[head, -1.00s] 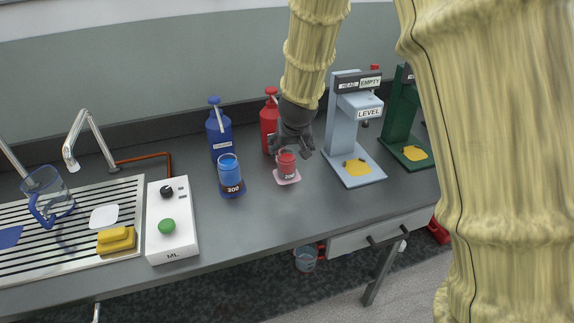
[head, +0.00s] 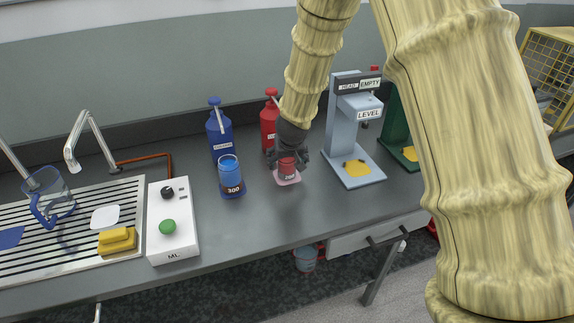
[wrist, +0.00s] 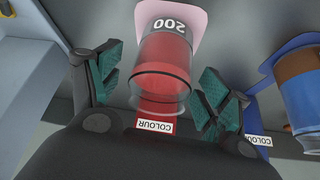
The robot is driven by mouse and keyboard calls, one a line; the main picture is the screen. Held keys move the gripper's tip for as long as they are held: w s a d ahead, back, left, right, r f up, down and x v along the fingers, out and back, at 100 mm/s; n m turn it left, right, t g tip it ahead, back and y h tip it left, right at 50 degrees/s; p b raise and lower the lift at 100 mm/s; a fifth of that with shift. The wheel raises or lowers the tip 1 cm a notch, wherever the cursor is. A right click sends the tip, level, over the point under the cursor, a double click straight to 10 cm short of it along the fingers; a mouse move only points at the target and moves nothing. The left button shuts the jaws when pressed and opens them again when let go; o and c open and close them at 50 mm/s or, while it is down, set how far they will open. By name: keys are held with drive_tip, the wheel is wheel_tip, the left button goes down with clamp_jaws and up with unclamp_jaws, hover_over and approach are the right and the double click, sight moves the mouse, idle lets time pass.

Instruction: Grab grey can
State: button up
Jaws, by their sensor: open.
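I cannot make out a grey can in either view. My gripper (head: 289,163) is open and points down at a small clear beaker of red liquid (head: 287,172) marked 200, which stands on a pink mat (head: 290,182). In the wrist view the red beaker (wrist: 163,62) lies between the two green-padded fingers of my gripper (wrist: 158,80), with a visible gap on each side. The gripper hides part of the beaker in the head view.
A blue beaker (head: 230,177) marked 300 stands left on a blue mat. Blue (head: 220,135) and red (head: 268,126) pump bottles stand behind. A grey-blue press (head: 342,130) is close on the right. A white control box (head: 172,222) and drainer (head: 60,255) are left.

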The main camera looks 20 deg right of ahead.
drive_tip(key=c, duration=1.2)
